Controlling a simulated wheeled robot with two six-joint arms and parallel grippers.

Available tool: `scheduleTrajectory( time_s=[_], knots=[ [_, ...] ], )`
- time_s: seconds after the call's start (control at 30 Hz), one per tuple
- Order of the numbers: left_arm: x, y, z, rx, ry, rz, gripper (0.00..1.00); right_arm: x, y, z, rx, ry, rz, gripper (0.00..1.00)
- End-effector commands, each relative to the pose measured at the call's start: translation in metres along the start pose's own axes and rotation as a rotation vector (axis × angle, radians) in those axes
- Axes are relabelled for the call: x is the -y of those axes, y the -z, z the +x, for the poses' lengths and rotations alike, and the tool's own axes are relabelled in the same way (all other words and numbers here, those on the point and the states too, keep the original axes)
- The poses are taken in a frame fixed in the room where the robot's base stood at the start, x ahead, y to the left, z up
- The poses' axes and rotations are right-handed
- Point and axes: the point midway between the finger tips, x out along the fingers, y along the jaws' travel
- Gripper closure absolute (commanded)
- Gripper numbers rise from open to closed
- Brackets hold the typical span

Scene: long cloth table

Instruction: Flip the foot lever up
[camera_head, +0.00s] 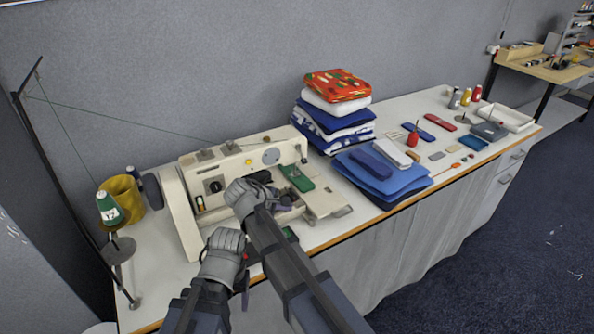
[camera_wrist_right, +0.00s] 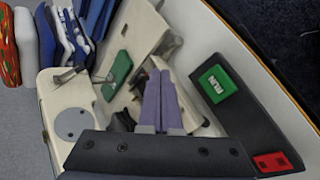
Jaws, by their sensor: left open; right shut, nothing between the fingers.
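The cream sewing machine (camera_head: 182,212) stands on the table, and its head and bed also show in the right wrist view (camera_wrist_right: 52,100). My right gripper (camera_head: 284,204) reaches in at the machine's front, below its arm. Its fingers (camera_wrist_right: 160,98) are shut together and empty in the right wrist view. A small dark part (camera_wrist_right: 122,121) is beside the fingers; I cannot tell whether it is the foot lever. The lever is not clearly visible in the head view. My left gripper (camera_head: 243,279) is open near the table's front edge, lower left of the right one.
A dark switch box with a green button (camera_wrist_right: 217,84) and a red button (camera_wrist_right: 272,161) lies by the machine's front. Folded cloths (camera_head: 337,118) are stacked right of the machine.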

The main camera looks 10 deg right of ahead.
Motion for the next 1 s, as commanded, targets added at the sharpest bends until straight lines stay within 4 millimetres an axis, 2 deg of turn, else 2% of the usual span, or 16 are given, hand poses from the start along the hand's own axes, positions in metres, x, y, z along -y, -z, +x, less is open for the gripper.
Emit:
scheduleTrajectory(
  time_s=[0.03,0.1,0.2,0.33,0.5,0.83,1.0],
  knots=[
    [-0.001,0.001,0.011,0.000,0.000,0.000,0.38,-0.022,0.021,0.013,0.014,-0.074,-0.070,1.00],
    [-0.002,0.001,0.017,0.000,0.000,0.000,0.38,-0.049,0.035,0.019,0.039,-0.168,-0.166,1.00],
    [-0.002,0.001,0.023,0.000,0.000,0.000,0.38,-0.080,0.052,0.023,0.076,-0.272,-0.281,1.00],
    [-0.003,0.002,0.028,0.000,0.000,0.000,0.38,-0.105,0.065,0.024,0.115,-0.359,-0.381,1.00],
    [-0.003,0.002,0.029,0.000,0.000,0.000,0.38,-0.117,0.070,0.023,0.138,-0.403,-0.434,1.00],
    [-0.003,0.002,0.029,0.000,0.000,0.000,0.38,-0.117,0.070,0.023,0.139,-0.404,-0.435,1.00],
    [-0.004,0.002,0.037,0.000,0.000,0.000,0.38,-0.122,0.070,0.038,0.139,-0.403,-0.434,1.00]
  ],
)
